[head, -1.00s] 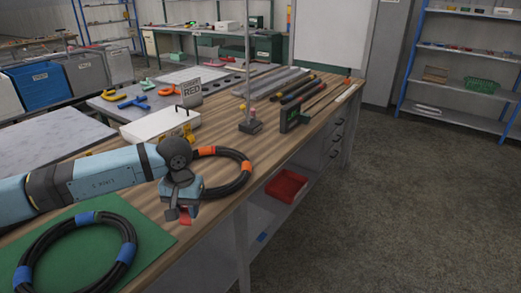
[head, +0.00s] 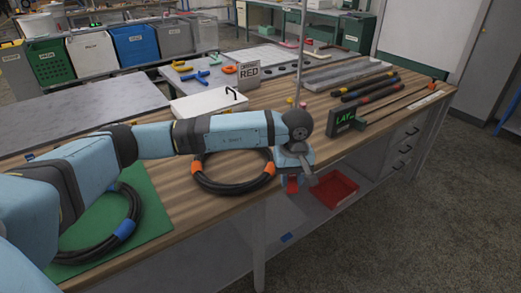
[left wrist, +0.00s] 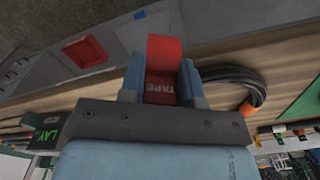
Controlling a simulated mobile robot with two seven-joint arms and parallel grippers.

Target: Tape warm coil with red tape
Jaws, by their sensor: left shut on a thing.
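My left gripper (head: 295,180) is shut on a red tape piece (head: 292,187), held at the bench's front edge, just right of a black coil. In the left wrist view the tape (left wrist: 163,60), lettered TAPE, sits between the fingers of the left gripper (left wrist: 162,82). The black coil with orange bands (head: 228,188) lies flat on the wooden bench; my arm hides its far part. Part of this coil (left wrist: 235,73) shows in the left wrist view, apart from the tape. Another black coil, with blue bands (head: 95,248), lies on a green mat (head: 152,210), partly behind my arm. My right gripper is out of view.
A sign reading RED (head: 248,74) stands behind a white box (head: 203,105). A thin upright post and a LAY display (head: 341,121) stand right of the arm. A red bin (head: 333,187) sits below the bench top. Bare wood lies between mat and coil.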

